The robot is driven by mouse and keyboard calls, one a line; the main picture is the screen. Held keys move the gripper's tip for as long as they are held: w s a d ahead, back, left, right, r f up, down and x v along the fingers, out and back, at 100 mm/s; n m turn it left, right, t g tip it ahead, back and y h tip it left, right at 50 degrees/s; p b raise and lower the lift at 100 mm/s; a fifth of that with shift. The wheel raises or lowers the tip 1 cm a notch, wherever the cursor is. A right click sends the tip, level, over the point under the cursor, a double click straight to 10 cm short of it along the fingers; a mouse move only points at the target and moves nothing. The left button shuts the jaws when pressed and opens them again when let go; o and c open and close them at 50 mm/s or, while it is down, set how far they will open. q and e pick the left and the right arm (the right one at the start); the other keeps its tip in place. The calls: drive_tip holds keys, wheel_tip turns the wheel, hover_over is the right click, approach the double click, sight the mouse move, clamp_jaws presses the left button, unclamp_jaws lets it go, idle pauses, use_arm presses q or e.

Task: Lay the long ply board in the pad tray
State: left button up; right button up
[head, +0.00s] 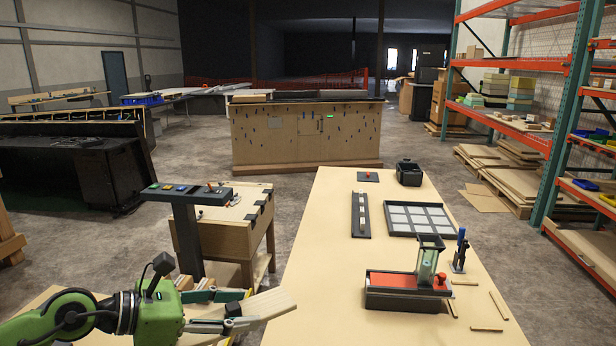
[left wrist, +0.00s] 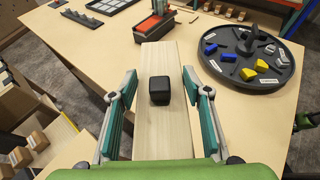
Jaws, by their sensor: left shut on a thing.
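The long ply board (head: 272,304) is pale and flat, at the bottom of the head view. In the left wrist view the ply board (left wrist: 165,125) runs lengthwise between the fingers. My left gripper (head: 222,310) is shut on it across its width; the left gripper's fingers also flank it in the wrist view (left wrist: 158,110). A small black block (left wrist: 160,90) shows over the board; whether it rests on it is unclear. The pad tray (head: 388,233), dark-rimmed with a grid of pale pads, lies on the table beyond and right of the gripper. My right gripper is out of view.
A narrow dark tray (head: 354,228) lies left of the pad tray. A red-topped station (head: 398,298) stands nearer, beside a blue tool (head: 460,250). A round dark tray (left wrist: 260,78) holds yellow and blue pieces. The table's near left part (head: 310,270) is bare.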

use_arm(q)
drive_tip(key=s+d+r+m+g+h, duration=0.1)
drive_tip(key=s+d+r+m+g, duration=0.15)
drive_tip(key=s, duration=0.65)
drive_tip(key=s+a+f+n+t+y, duration=0.1)
drive_tip(key=s+a+f+n+t, duration=0.2)
drive_tip(key=a+f, duration=0.5)
drive_tip(key=shift+s+a+f+y, duration=0.35)
drive_tip(key=shift+s+f+y, duration=0.1)
drive_tip(key=shift+s, duration=0.25)
drive_tip(key=shift+n+t, duration=0.25)
